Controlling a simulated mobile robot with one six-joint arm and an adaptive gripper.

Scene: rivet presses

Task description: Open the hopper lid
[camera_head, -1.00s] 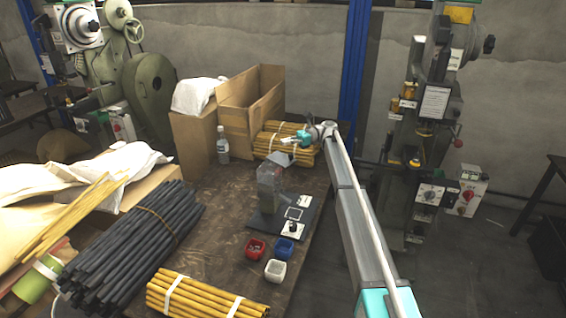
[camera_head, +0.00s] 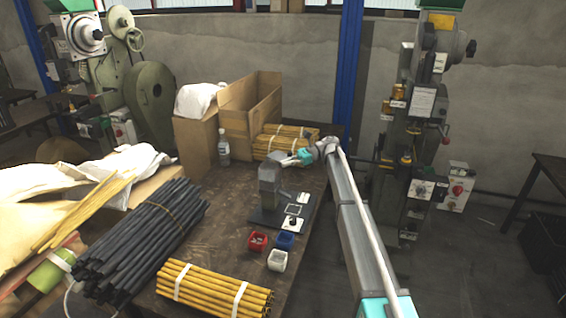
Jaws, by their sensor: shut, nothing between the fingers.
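The hopper (camera_head: 268,178) is a small grey upright box on a dark base plate (camera_head: 263,215), standing on the brown table. Its top is angled and partly overlapped by my gripper; whether the lid is open or shut is too small to tell. My gripper (camera_head: 288,162) is shut and empty, just right of the hopper's top and at about its height in the head view. Its fingertips point left toward the hopper; whether they touch it cannot be told. The teal gripper body and arm come in from the right.
Red (camera_head: 258,241), blue (camera_head: 285,240) and white (camera_head: 277,260) bins stand in front of the hopper. A bottle (camera_head: 223,145) and open carton (camera_head: 250,103) stand behind. Presses (camera_head: 418,120) stand around the table.

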